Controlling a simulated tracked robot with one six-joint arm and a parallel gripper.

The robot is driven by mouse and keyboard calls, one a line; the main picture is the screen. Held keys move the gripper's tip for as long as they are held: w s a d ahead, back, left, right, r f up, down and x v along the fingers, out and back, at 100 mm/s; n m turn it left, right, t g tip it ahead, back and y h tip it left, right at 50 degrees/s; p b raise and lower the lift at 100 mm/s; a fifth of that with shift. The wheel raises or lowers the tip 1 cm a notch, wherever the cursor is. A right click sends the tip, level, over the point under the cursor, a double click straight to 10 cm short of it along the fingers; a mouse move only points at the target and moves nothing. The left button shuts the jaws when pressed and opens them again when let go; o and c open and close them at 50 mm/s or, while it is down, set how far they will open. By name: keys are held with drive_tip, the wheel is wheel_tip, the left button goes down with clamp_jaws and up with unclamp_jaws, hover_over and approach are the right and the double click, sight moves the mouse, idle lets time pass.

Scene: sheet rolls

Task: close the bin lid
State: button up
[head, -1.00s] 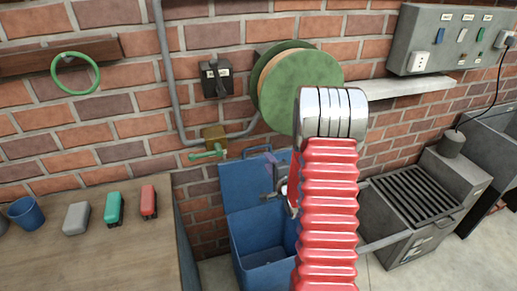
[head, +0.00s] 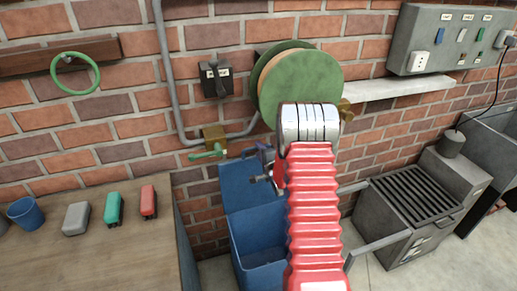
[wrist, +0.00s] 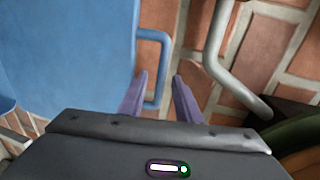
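The blue bin (head: 262,262) stands on the floor against the brick wall. Its lid (head: 239,184) is open and tilted up against the wall. In the wrist view the lid (wrist: 65,50) fills the left side, with a blue loop handle (wrist: 164,65) on its edge. My gripper (head: 259,166) is at the lid's upper right, partly hidden by my red arm. Its purple fingers (wrist: 160,85) are apart, and the handle's bar shows between them in the picture. I cannot tell whether they touch it. My arm also hides part of the bin.
A grey pipe (wrist: 222,60) and green reel (head: 305,80) are close to the gripper. A brass valve with a green lever (head: 208,153) is on the wall above the lid. A workbench (head: 100,250) stands left; a grilled grey unit (head: 408,205) stands right.

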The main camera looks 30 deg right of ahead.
drive_tip(key=shift+x, duration=1.4)
drive_tip(key=shift+c, duration=0.5)
clamp_jaws()
drive_tip(key=shift+s+d, duration=0.1)
drive_tip(key=shift+d, duration=0.05)
drive_tip(key=shift+f, duration=0.1)
